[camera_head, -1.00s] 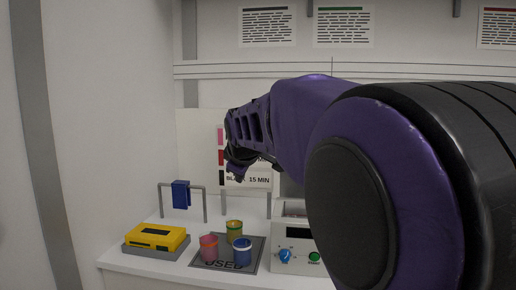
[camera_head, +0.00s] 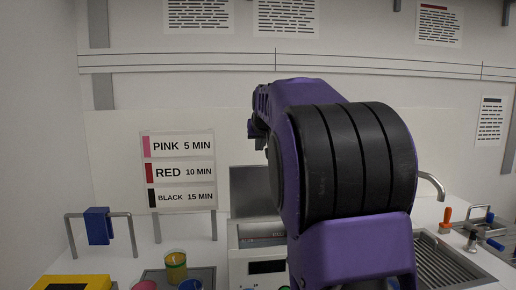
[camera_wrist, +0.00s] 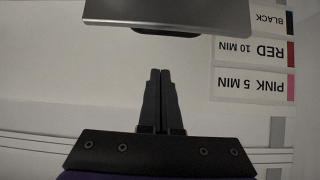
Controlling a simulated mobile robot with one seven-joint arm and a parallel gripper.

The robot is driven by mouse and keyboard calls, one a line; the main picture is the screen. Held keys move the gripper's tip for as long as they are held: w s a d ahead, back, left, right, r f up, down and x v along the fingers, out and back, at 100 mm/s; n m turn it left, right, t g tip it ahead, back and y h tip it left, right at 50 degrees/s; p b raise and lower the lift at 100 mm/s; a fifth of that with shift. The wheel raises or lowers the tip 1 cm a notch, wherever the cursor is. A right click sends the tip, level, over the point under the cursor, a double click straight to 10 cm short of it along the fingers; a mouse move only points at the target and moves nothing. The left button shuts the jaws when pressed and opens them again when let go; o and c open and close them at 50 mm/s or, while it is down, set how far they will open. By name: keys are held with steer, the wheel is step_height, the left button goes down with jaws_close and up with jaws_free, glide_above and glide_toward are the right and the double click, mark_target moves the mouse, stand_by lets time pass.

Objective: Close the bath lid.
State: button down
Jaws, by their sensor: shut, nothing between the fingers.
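The bath lid (camera_head: 252,190) is a grey panel standing raised at the back of the white bath unit (camera_head: 242,268) in the head view. My arm hides its right part. Below it, part of the bath opening (camera_head: 262,240) shows. In the wrist view, which is upside down, a grey metal panel that looks like the lid (camera_wrist: 165,12) crosses the top, with a dark strip along its edge. My gripper (camera_wrist: 160,72) is shut and empty, its fingertips pointing toward that strip with a visible gap in the picture. In the head view my arm hides the fingertips.
A sign with pink, red and black times (camera_head: 180,170) is on the wall behind. Jars (camera_head: 176,266), a yellow box (camera_head: 75,282) and a rack with a blue piece (camera_head: 98,226) stand left. A ridged metal drainer (camera_head: 448,265) and tap (camera_head: 432,184) are right.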

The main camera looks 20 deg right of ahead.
mark_target(258, 188)
steer(key=x, duration=0.8)
steer(key=shift+s+a+f, duration=0.2)
steer(key=shift+s, duration=0.45)
steer(key=shift+s+a+f, duration=0.15)
steer(key=shift+s+a, duration=0.1)
steer(key=shift+s, duration=0.4)
steer(key=shift+s+a+f, duration=0.2)
steer(key=shift+s, duration=0.45)
steer(key=shift+f+b, duration=0.1)
steer(key=shift+b, duration=0.25)
steer(key=shift+s+b, duration=0.1)
steer(key=shift+b, duration=0.2)
steer(key=shift+s+a+t+b, duration=0.1)
steer(key=shift+s+t+b, duration=0.2)
steer(key=shift+s+b, duration=0.1)
